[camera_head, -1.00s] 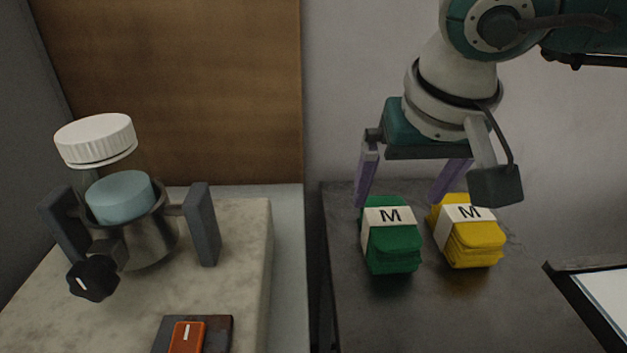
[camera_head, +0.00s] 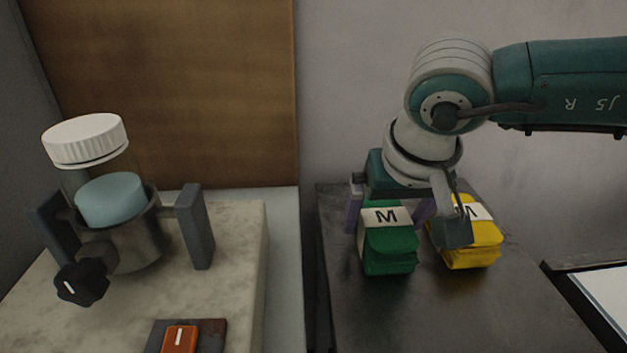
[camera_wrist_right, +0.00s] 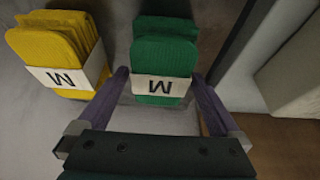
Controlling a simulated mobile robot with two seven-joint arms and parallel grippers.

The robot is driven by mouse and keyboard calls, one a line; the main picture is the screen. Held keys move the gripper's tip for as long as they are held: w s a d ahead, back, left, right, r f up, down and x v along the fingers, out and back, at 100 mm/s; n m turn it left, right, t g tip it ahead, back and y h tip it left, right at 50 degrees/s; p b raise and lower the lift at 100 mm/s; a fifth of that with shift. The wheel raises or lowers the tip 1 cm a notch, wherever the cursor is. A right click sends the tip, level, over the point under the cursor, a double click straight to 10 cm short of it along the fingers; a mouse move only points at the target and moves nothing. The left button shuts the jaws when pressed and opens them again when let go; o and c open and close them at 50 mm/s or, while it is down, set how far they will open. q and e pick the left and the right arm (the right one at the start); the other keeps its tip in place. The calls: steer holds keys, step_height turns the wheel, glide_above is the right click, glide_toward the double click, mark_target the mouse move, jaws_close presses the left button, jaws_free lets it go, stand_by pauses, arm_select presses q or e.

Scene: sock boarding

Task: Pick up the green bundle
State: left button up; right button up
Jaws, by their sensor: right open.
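The green bundle (camera_head: 389,254), folded and wrapped in a white band marked M, stands on the dark table top (camera_head: 400,325). My right gripper (camera_head: 388,222) is open, with its two purple fingers reaching down on either side of the green bundle's far part. In the right wrist view, the green bundle (camera_wrist_right: 163,65) lies ahead between the open fingers (camera_wrist_right: 162,82), near their tips, with its band toward the gripper. I cannot tell whether either finger touches it. My left gripper does not show.
At left, a metal holder with a blue round piece (camera_head: 110,200) sits on a stone-look block. A tray edge is at right.

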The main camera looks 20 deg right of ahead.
steer(key=shift+f+b, duration=0.25)
steer(key=shift+b, duration=0.05)
stand_by(0.4)
steer(key=c, duration=1.4)
